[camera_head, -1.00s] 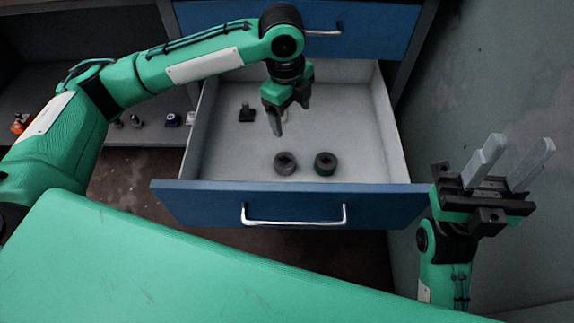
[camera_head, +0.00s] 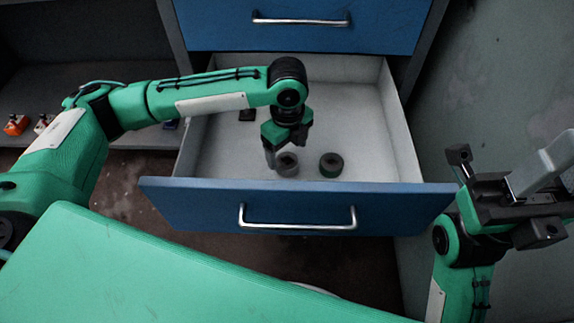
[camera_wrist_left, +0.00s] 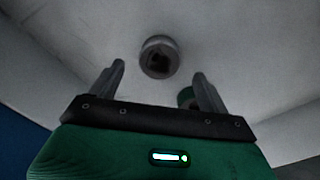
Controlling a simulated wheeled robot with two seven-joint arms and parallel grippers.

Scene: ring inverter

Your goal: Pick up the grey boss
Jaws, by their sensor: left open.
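The grey boss (camera_head: 288,170) is a short round piece with a dark hollow on top, standing on the floor of the open drawer. It also shows in the left wrist view (camera_wrist_left: 158,43), ahead of the fingertips and between their lines. My left gripper (camera_head: 284,148) is open and empty, pointing down into the drawer just above and beside the boss, partly covering it. In the left wrist view the open fingers (camera_wrist_left: 160,75) are apart, with the boss clear of both. My right gripper (camera_head: 545,175) is at the right edge, partly cut off, with its fingers apart and empty.
A dark block (camera_head: 247,115) lies farther back. The drawer's blue front (camera_head: 180,205) and walls surround them.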

